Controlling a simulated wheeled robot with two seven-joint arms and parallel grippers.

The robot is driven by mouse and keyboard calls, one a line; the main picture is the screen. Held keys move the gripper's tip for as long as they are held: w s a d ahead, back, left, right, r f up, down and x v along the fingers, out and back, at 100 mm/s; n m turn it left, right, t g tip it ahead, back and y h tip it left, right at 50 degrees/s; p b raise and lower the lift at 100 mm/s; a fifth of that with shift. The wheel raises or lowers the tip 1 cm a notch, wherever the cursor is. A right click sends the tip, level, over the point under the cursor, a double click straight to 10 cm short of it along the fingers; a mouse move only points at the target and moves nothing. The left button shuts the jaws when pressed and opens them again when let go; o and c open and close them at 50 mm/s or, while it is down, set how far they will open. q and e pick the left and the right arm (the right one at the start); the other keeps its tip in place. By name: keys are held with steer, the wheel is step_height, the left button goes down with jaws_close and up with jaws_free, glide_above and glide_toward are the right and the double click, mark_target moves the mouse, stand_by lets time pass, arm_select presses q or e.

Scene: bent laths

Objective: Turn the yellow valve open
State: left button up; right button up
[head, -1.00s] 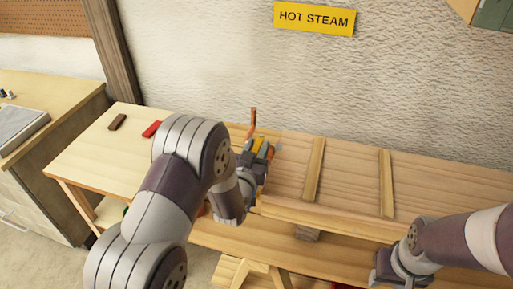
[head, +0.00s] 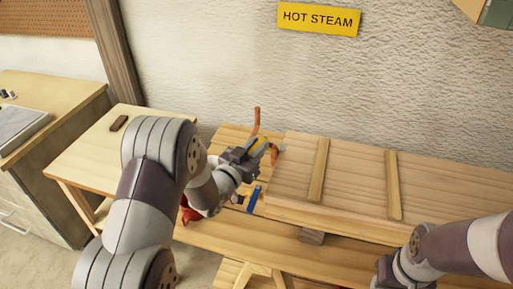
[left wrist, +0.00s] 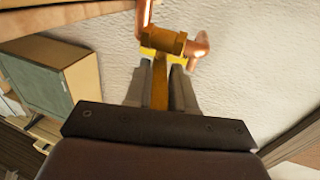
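The yellow valve's handle (head: 259,145) shows between the fingers of my left gripper (head: 257,149) in the head view. In the left wrist view the handle (left wrist: 160,92) runs lengthwise between the two grey fingers, which lie close along both its sides; my left gripper (left wrist: 161,82) looks shut on it. The brass valve body (left wrist: 163,40) sits just beyond the fingertips, joined to copper pipe (left wrist: 199,48). In the head view the pipe (head: 257,118) rises behind the gripper. My right gripper (head: 386,272) is at the bottom edge, its fingers not clearly shown.
A raised wooden panel with battens (head: 352,180) lies on the bench right of the valve. A blue object (head: 253,199) and a partly hidden red one (head: 189,212) are near my left wrist. A brown block (head: 119,123) lies at left. A "HOT STEAM" sign (head: 319,19) hangs above.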

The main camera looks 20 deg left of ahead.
arm_select(q)
steer(key=shift+o, duration=1.2)
steer(key=shift+s, duration=0.25)
steer(key=b+v, duration=0.2)
steer(key=v, duration=1)
steer(key=shift+s+a, duration=0.1)
